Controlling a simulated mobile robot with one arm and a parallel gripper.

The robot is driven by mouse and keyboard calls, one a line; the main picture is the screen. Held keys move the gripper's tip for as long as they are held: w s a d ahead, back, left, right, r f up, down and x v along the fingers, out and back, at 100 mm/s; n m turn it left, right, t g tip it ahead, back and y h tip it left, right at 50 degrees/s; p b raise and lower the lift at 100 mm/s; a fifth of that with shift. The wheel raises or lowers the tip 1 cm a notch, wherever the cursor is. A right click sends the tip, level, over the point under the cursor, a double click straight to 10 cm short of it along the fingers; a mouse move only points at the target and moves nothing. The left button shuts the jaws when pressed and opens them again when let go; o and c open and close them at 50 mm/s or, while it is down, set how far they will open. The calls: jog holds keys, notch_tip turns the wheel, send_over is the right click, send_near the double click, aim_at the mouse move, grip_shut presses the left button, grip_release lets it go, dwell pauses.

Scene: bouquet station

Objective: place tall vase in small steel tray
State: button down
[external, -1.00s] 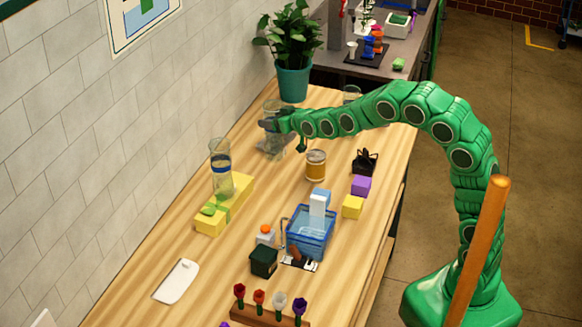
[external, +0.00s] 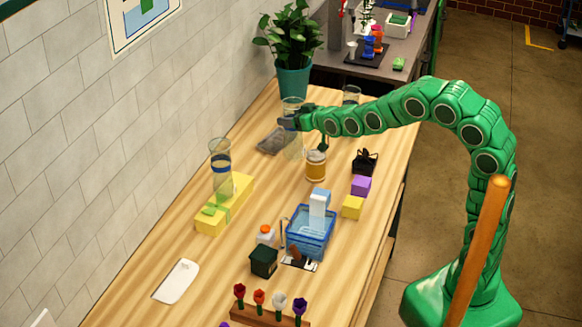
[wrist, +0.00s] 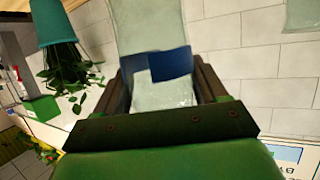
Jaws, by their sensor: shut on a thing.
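My gripper (external: 288,122) is shut on a clear glass vase (external: 293,146), which stands out above and below the jaws and looks upright. In the wrist view the vase (wrist: 150,25) with its blue band sits between the fingers of my gripper (wrist: 163,80). A flat grey piece (external: 269,144), which looks like the small steel tray, lies on the table just left of the held vase's lower part. I cannot tell whether the vase's base touches the table. Another clear vase with a blue band (external: 221,172) stands by the yellow box (external: 236,196).
A potted plant (external: 293,80) stands behind my gripper. An amber jar (external: 316,166) is close in front of the held vase, and a clear glass (external: 351,95) is behind my arm. A blue basket (external: 310,238) and several small blocks are nearer. The wall runs along the left.

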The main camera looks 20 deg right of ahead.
jog(key=w+d, duration=0.8)
jog(key=w, duration=0.4)
jog(key=w+a+f, duration=0.3)
jog(key=w+f, duration=0.9)
jog(key=w, duration=0.2)
jog(key=shift+f+m+h, duration=0.2)
jog(key=shift+m+h, duration=0.1)
jog(key=shift+f, duration=0.15)
jog(key=shift+c, duration=0.3)
grip_release()
